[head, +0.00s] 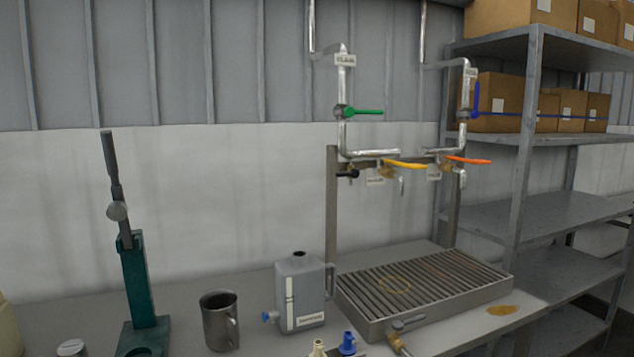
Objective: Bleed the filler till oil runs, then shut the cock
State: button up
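Two pipe drops come down the wall to a rack over the bench. The left pipe has a green lever (364,112) lying level, across the pipe. The right pipe has a blue lever (476,98) standing along it. Below them are two brass cocks with spouts, one with a yellow lever (405,164) and one with an orange lever (469,160), both lying nearly level. Their tags are too small to read. I see no oil running from either spout. A grey can (302,290) with an open top and blue side tap stands left of the grated drip tray (375,327). My gripper is not in view.
A metal mug (219,321) stands left of the can. A green lever stand (137,280) is farther left. Small blue (347,343) and cream fittings lie at the front. A brown stain (501,310) marks the bench right of the tray. Shelving (519,150) with boxes stands at right.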

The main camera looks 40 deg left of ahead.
aim_at(345, 174)
jog(key=k, duration=0.15)
jog(key=u, duration=0.9)
